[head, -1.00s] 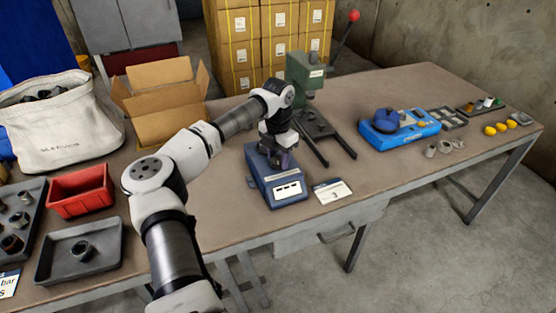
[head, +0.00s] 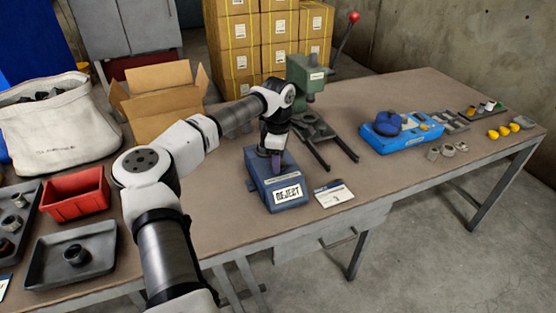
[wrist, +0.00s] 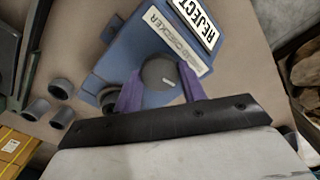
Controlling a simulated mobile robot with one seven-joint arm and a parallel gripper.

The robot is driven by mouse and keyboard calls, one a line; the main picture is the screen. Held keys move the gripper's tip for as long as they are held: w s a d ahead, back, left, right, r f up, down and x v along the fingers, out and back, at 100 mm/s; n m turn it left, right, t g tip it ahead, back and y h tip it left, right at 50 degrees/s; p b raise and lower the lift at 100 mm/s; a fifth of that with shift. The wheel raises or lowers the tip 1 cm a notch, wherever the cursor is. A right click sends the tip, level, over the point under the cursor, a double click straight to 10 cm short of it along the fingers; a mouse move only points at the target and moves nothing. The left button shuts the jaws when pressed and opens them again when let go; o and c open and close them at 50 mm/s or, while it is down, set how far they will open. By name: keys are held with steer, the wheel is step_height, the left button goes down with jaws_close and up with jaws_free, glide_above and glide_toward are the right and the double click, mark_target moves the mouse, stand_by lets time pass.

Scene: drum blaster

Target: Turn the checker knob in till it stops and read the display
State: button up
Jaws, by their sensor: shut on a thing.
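The blue checker (head: 277,180) stands on the bench in the middle of the head view, and its display (head: 288,194) reads REJECT. In the wrist view the checker body (wrist: 122,55) fills the upper middle, with the REJECT display (wrist: 196,22) at the top. The dark round knob (wrist: 158,73) has a pale pointer mark. My gripper (wrist: 160,88) has its purple fingers shut on the knob, one on each side. In the head view my gripper (head: 275,160) points down onto the checker, and the arm hides the knob there.
A card (head: 333,193) lies right of the checker. A green press (head: 308,75) with a red-knobbed lever stands behind. A blue device (head: 400,128) is farther right. A red bin (head: 76,194) and a grey tray (head: 74,255) are at left. Small grey rings (wrist: 37,108) show in the wrist view.

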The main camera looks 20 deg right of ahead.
steer(key=m, duration=0.5)
stand_by(1.2)
steer(key=o, duration=1)
step_height(320, 180, up, 14)
steer(key=shift+f+b, duration=0.1)
steer(key=shift+b, duration=1.05)
